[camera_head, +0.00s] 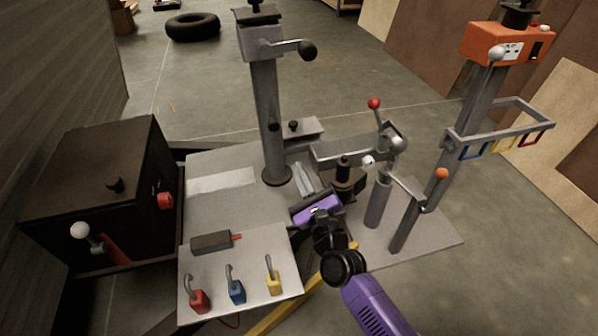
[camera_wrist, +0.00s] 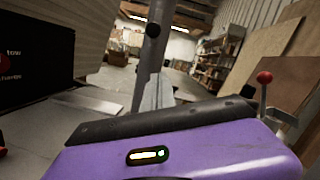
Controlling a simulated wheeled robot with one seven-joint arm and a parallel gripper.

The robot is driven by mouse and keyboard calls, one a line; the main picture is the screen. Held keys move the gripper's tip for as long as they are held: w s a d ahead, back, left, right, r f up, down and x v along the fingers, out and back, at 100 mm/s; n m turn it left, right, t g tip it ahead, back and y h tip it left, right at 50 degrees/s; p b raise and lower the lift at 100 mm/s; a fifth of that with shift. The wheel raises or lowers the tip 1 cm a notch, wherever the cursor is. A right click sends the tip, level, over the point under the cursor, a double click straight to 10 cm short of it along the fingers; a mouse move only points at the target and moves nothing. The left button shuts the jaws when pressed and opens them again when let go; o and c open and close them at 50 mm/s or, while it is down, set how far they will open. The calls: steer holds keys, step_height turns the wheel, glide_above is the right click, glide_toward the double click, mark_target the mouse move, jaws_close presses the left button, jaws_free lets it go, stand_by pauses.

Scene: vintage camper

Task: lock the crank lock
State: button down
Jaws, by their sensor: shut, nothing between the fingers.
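Several cranks and levers stand on the metal bench, and I cannot tell for sure which is the crank lock. A tall grey post carries a crank with a black knob (camera_head: 308,50). At the right are a red-knobbed lever (camera_head: 374,104), a white knob (camera_head: 368,162) and an orange-knobbed crank (camera_head: 441,174). The red-knobbed lever also shows at the right of the wrist view (camera_wrist: 264,77). My purple gripper (camera_head: 303,178) is over the middle of the bench, between the tall post and the right-hand cranks. Its fingers (camera_wrist: 157,92) are shut, empty and apart from every handle.
A black box (camera_head: 105,185) with a white-knobbed lever stands at the left. Red, blue and yellow padlocks (camera_head: 236,288) lie on the front panel (camera_head: 258,250). An orange box (camera_head: 505,45) tops the right post, above a frame (camera_head: 500,130). Open floor lies behind.

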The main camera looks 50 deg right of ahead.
mark_target(278, 125)
steer(key=w+d+r+p, duration=0.1)
steer(key=w+r+p, duration=0.2)
steer(key=w+r, duration=0.2)
steer(key=shift+w+d+p, duration=0.35)
steer(key=shift+w+p, duration=0.05)
steer(key=shift+w, duration=0.6)
steer(key=shift+w+a+r+p, duration=0.1)
steer(key=shift+r+p, duration=1.5)
steer(key=shift+r, duration=0.4)
